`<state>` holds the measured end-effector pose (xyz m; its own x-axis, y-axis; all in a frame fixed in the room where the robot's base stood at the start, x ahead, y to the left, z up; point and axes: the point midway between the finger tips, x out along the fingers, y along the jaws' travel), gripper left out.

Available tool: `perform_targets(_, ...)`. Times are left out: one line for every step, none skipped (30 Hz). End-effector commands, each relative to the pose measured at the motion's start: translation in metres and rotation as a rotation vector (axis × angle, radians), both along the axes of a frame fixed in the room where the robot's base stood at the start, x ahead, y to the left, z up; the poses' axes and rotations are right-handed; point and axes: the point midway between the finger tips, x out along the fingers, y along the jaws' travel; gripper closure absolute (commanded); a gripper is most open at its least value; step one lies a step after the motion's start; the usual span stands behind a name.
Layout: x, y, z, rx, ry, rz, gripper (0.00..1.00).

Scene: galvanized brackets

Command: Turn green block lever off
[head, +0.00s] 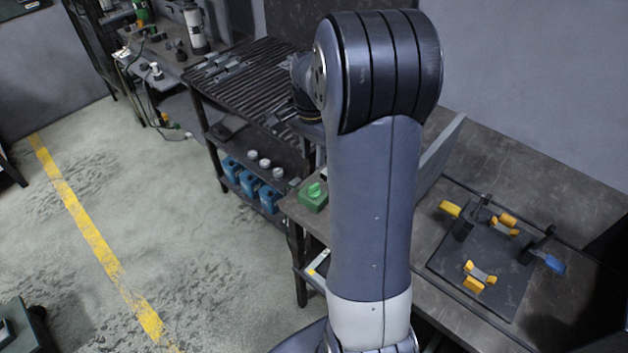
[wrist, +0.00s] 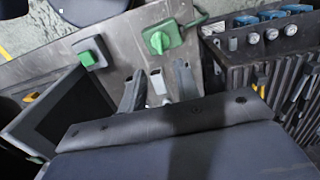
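The green block with its green lever (head: 313,197) sits on the near edge of the bench in the head view, just left of my arm. In the wrist view the green block (wrist: 174,34) is at the top centre, with a brighter green lever on its face. My gripper (wrist: 158,82) shows in the wrist view with its two fingers apart and nothing clearly between them. The fingertips point toward the green block and appear short of it. My arm hides the gripper in the head view.
A grey block with a green lever (wrist: 88,54) stands left of the green block. A dark panel (wrist: 62,115) rises at left. A slatted rack (head: 245,68) with blue bins (head: 250,183) is beside the bench. A dark fixture plate with yellow clamps (head: 480,275) lies right of my arm.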

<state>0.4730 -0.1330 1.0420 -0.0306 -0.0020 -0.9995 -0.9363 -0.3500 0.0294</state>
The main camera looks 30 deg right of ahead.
Motion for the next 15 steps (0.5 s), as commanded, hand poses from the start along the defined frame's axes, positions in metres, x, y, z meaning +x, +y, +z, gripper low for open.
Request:
perform_targets(-0.002, 0.000, 0.001, 0.000, -0.012, -0.051, 0.69)
perform_targets(-0.003, -0.001, 0.001, 0.000, -0.017, -0.075, 0.69)
perform_targets(-0.004, -0.001, 0.001, -0.001, -0.024, -0.102, 0.69)
perform_targets(-0.004, -0.001, 0.001, -0.001, -0.027, -0.117, 0.69)
perform_targets(-0.004, -0.001, 0.000, -0.001, -0.029, -0.127, 0.69)
perform_targets(-0.005, -0.001, -0.002, 0.000, -0.030, -0.135, 0.69)
perform_targets(-0.005, -0.001, -0.004, 0.000, -0.030, -0.139, 0.69)
perform_targets(-0.005, -0.001, -0.006, 0.000, -0.030, -0.140, 0.69)
perform_targets(-0.004, -0.001, -0.010, 0.000, -0.030, -0.140, 0.69)
perform_targets(-0.005, -0.001, -0.014, 0.001, -0.028, -0.140, 0.69)
perform_targets(-0.005, -0.001, -0.019, 0.001, -0.028, -0.139, 0.69)
perform_targets(-0.005, 0.000, -0.026, 0.001, -0.026, -0.138, 0.69)
perform_targets(-0.005, -0.001, -0.032, 0.001, -0.026, -0.138, 0.69)
perform_targets(-0.005, -0.001, -0.038, 0.001, -0.026, -0.138, 0.69)
perform_targets(-0.005, 0.000, -0.046, 0.002, -0.025, -0.137, 0.69)
